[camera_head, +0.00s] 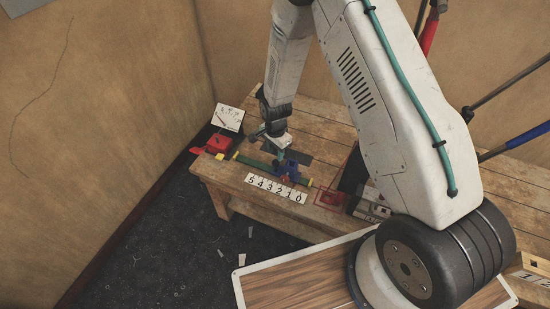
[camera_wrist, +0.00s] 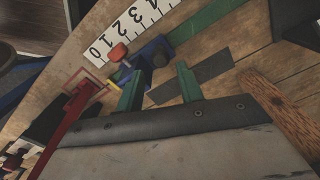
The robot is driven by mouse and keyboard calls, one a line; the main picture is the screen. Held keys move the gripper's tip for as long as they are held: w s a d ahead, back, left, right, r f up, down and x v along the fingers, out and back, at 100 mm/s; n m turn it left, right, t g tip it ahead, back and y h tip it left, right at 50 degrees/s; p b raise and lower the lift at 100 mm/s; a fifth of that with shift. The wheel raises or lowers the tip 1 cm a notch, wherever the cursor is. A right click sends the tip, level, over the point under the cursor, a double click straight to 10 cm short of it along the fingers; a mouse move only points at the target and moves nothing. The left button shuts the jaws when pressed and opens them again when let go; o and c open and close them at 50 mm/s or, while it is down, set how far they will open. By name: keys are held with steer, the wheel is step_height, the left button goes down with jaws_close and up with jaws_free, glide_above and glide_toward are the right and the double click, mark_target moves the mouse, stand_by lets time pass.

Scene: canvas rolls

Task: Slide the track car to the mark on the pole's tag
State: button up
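The blue track car (camera_head: 289,166) sits on the green track (camera_head: 253,162) on the wooden bench. Its orange-red knob (camera_wrist: 118,53) is beside the low end of the white number strip (camera_head: 275,188), around 1 to 2. The car also shows in the wrist view (camera_wrist: 152,54), just beyond my fingertips. My gripper (camera_wrist: 158,80) is open, its green fingers apart, with the left finger close to the car. Contact cannot be told. I cannot clearly identify the pole's tag; a white card (camera_head: 228,117) with small marks and a red line stands at the bench's left end.
A red block (camera_head: 218,143) is by the card. A red-framed square (camera_head: 330,198) and a dark box (camera_head: 354,172) lie right of the track. Several poles, one with a blue grip (camera_head: 527,136), lean at the right. A wood-grain panel (camera_head: 290,284) is in front.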

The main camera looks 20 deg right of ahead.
steer(key=shift+r, duration=1.2)
steer(key=shift+s+a, duration=0.1)
steer(key=shift+a, duration=0.05)
